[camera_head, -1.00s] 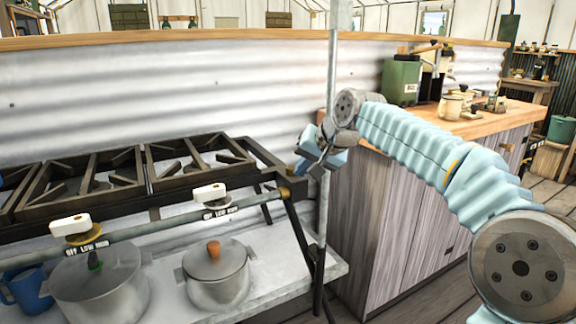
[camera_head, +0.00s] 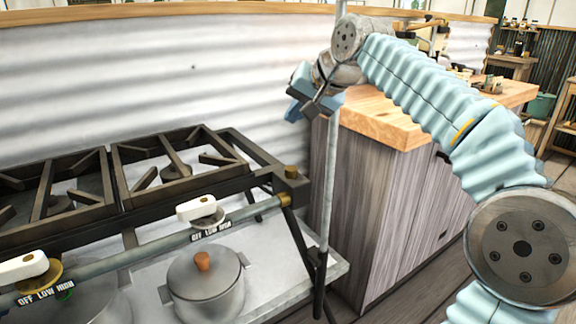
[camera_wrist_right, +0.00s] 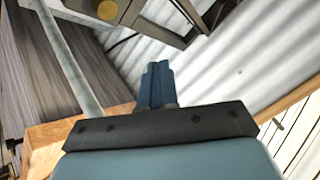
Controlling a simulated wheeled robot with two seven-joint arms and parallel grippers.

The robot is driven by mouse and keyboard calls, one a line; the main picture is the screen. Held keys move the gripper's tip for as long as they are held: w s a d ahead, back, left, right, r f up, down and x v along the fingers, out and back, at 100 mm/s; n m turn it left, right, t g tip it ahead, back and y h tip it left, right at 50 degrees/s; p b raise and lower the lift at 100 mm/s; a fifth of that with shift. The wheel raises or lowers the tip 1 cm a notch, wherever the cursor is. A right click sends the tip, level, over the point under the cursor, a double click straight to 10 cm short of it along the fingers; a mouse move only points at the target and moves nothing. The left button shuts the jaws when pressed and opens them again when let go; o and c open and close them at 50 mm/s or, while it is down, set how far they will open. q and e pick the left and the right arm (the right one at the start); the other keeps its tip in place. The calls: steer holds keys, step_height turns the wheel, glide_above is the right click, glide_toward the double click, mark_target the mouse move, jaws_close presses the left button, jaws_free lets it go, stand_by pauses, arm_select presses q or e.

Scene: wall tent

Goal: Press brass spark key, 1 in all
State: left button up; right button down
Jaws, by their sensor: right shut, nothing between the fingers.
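A small round brass piece (camera_head: 291,171), which looks like the spark key, stands on a dark block at the stove's right corner. A round brass face (camera_wrist_right: 107,10), probably the same key, shows at the top of the right wrist view. My right gripper (camera_head: 296,108) is above the stove corner in the head view, apart from the brass piece. Its blue fingers are closed together (camera_wrist_right: 155,82) with nothing between them. My left gripper is out of view.
The black stove (camera_head: 180,160) has a front rail (camera_head: 130,255) with white-handled knobs. A lidded pot (camera_head: 205,285) sits on the shelf below. A thin metal post (camera_head: 329,190) stands right of the corner, beside a wooden-topped cabinet (camera_head: 385,120). Corrugated metal (camera_head: 150,75) stands behind.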

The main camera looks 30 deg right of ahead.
mark_target(295, 169)
steer(key=shift+f, duration=0.1)
step_height(295, 169, down, 4)
steer(key=shift+r, duration=0.1)
step_height(295, 169, down, 4)
steer(key=b, duration=0.2)
steer(key=shift+r+b, duration=0.1)
steer(key=shift+b, duration=0.2)
steer(key=shift+f+b, duration=0.45)
steer(key=shift+f, duration=0.1)
steer(key=shift+f, duration=0.1)
stand_by(1.3)
steer(key=shift+f, duration=0.3)
steer(key=shift+f+b, duration=0.5)
steer(key=shift+b, duration=0.15)
stand_by(0.5)
stand_by(0.3)
steer(key=shift+r+p, duration=0.85)
steer(key=shift+r, duration=0.1)
